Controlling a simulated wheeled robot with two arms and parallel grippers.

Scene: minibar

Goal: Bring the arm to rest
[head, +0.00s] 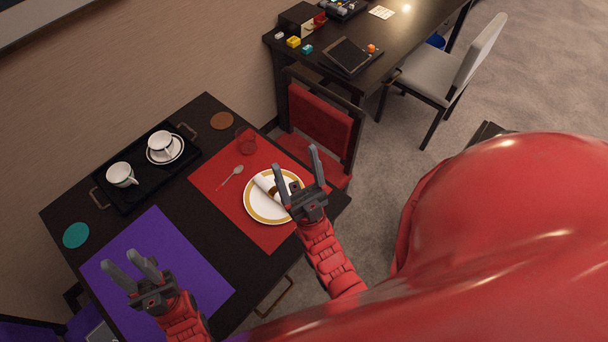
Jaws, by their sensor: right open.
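My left gripper (119,259) is over the purple placemat (205,270) at the near left of the dark table. Its two fingers stand apart with nothing between them. My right gripper (298,161) is at the right side of the red placemat (213,190), above the white plate with a gold rim (262,214). Its fingers are spread and empty. A rolled white napkin (266,188) lies on the plate, partly hidden by this gripper. I cannot tell the exact height of either gripper above the table.
A spoon (231,176), a red glass (246,141), a brown coaster (222,121) and a teal coaster (76,235) are on the table. A red chair (320,122) stands behind; a desk (395,45) is farther back.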

